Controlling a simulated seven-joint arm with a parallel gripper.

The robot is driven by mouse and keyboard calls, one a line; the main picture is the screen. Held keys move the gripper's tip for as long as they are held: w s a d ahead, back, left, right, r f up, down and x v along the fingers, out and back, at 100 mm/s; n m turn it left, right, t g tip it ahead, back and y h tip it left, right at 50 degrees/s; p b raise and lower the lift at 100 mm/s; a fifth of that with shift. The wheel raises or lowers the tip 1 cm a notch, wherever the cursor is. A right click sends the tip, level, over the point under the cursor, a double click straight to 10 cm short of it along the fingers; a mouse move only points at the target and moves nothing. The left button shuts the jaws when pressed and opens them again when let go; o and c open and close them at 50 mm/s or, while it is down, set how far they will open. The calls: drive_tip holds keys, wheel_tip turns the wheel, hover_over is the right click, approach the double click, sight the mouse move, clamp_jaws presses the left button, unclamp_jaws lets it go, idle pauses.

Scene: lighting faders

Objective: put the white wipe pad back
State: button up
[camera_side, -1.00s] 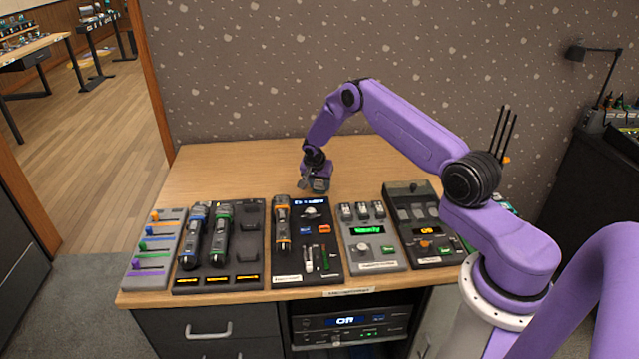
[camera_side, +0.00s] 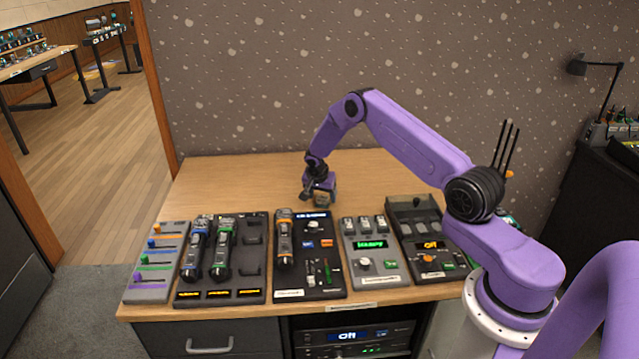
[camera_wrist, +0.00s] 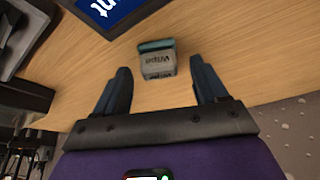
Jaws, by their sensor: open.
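The wipe pad (camera_wrist: 158,62) is a small pale grey block with a teal layer on one side and dark lettering that reads like "Wipe". In the wrist view it lies on the wooden table, ahead of and between my gripper's (camera_wrist: 160,72) spread fingers, with gaps on both sides. My gripper is open and holds nothing that I can see. In the side view my gripper (camera_side: 314,196) is low over the table behind the consoles, and the pad (camera_side: 324,198) shows as a small grey patch at its fingers. Its exact contact there is too small to tell.
A row of consoles lines the table's front: a grey fader panel (camera_side: 157,265), a dark tray (camera_side: 252,262) with handheld microphones, a dark panel (camera_side: 318,275), a grey unit with a green display (camera_side: 375,262) and a dark unit (camera_side: 428,250). The tabletop (camera_side: 240,180) behind is clear.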

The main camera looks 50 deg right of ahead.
drive_tip(key=v, duration=1.1)
drive_tip(key=s+a+r+n+y, duration=0.1)
drive_tip(key=s+a+r+n, duration=0.35)
drive_tip(key=a, duration=0.35)
drive_tip(key=s+a+r+n+y, duration=0.1)
drive_tip(key=s+a+r+n, duration=0.35)
drive_tip(key=a, duration=0.25)
drive_tip(key=s+a+r+n, duration=0.4)
drive_tip(key=s+a, duration=0.2)
drive_tip(key=a, duration=0.2)
drive_tip(key=s+a+r+n+g+y, duration=0.1)
drive_tip(key=s+n, duration=1.2)
drive_tip(key=s, duration=1.4)
wheel_tip(320, 180, up, 3)
drive_tip(key=shift+s+a+f+g+y, duration=0.15)
drive_tip(key=shift+a+g+y, duration=0.15)
drive_tip(key=shift+y, duration=0.5)
